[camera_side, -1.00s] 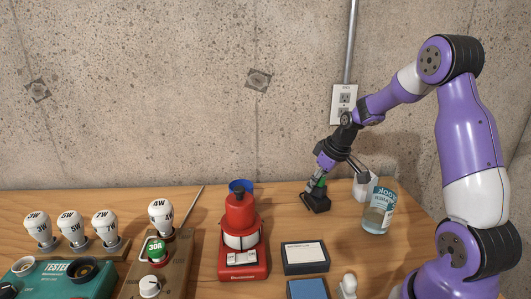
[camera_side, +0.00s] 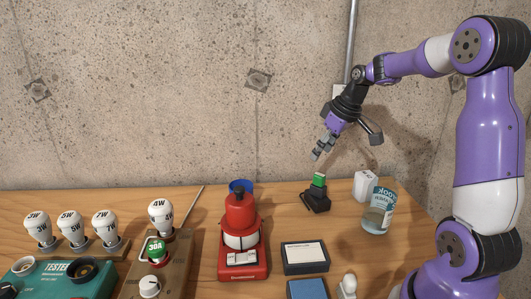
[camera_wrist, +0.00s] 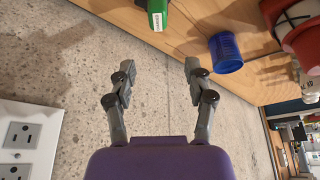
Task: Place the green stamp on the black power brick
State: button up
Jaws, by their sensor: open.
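The green stamp (camera_side: 319,179) stands upright on the black power brick (camera_side: 316,203) toward the back of the table in the side view. The stamp also shows at the top of the wrist view (camera_wrist: 157,12), with a white label facing the camera. My gripper (camera_side: 318,154) is above the stamp and apart from it. In the wrist view my gripper (camera_wrist: 157,75) has its two fingers spread, with nothing between them.
A red device (camera_side: 240,225) and a blue cup (camera_wrist: 225,52) stand left of the power brick. A white box-like block (camera_side: 364,186) and a glass bottle (camera_side: 378,210) stand to its right. The concrete wall (camera_side: 170,90) is close behind.

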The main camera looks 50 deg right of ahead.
jog(key=s+a+r, duration=0.1)
jog(key=s+a, duration=0.4)
jog(key=a, duration=0.4)
jog(key=s+a+r+t, duration=0.1)
jog(key=s+a, duration=0.5)
jog(key=a, duration=0.4)
jog(key=shift+s+a+r, duration=0.15)
jog(key=shift+s+r, duration=0.1)
jog(key=shift+r, duration=0.15)
